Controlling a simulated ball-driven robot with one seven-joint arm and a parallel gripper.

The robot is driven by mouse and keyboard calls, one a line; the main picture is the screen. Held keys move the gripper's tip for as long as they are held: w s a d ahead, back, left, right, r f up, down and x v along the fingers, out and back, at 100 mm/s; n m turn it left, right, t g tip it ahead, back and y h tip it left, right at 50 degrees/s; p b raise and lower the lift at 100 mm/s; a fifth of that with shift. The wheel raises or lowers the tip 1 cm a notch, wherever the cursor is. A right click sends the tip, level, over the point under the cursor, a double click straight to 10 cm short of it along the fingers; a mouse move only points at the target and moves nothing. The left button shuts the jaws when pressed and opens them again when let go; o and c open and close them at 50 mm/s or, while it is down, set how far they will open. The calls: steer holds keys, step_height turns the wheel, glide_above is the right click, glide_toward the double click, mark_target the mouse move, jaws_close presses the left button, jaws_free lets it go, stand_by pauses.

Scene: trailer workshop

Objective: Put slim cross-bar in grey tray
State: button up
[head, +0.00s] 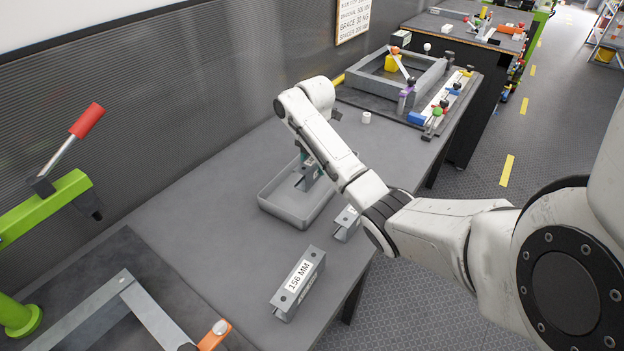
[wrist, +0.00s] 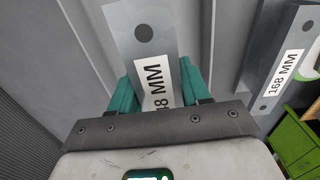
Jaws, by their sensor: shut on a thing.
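My gripper (head: 310,172) is over the grey tray (head: 299,220) on the bench. In the wrist view its teal fingers (wrist: 158,85) are shut on a grey cross-bar (wrist: 142,32) with a round hole and a white label, of which "8 MM" shows. The rest of the label is hidden by the gripper. In the head view the held bar (head: 302,184) is inside the tray's outline, partly hidden by my arm; whether it touches the tray floor cannot be told. The tray also shows behind the bar in the wrist view (wrist: 232,35).
A bar marked 156 MM (head: 298,282) lies on the bench in front. Another, marked 168 MM (wrist: 285,75), lies beside the tray (head: 346,224). A green clamp (head: 60,200) stands at left, a frame jig (head: 420,75) behind. A small white cylinder (head: 366,118) stands beyond the tray.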

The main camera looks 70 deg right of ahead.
steer(key=shift+w+d+f, duration=0.4)
steer(key=shift+w+f, duration=0.05)
steer(key=shift+f, duration=0.15)
steer(key=shift+w+f+p, duration=0.1)
steer(key=shift+f+p, duration=0.45)
steer(key=shift+f, duration=1.1)
steer(key=shift+f, duration=0.15)
steer(key=o, duration=1.1)
step_height(320, 180, up, 11)
steer(key=shift+f, duration=0.1)
steer(key=shift+r+p, duration=0.75)
steer(key=shift+p, duration=0.15)
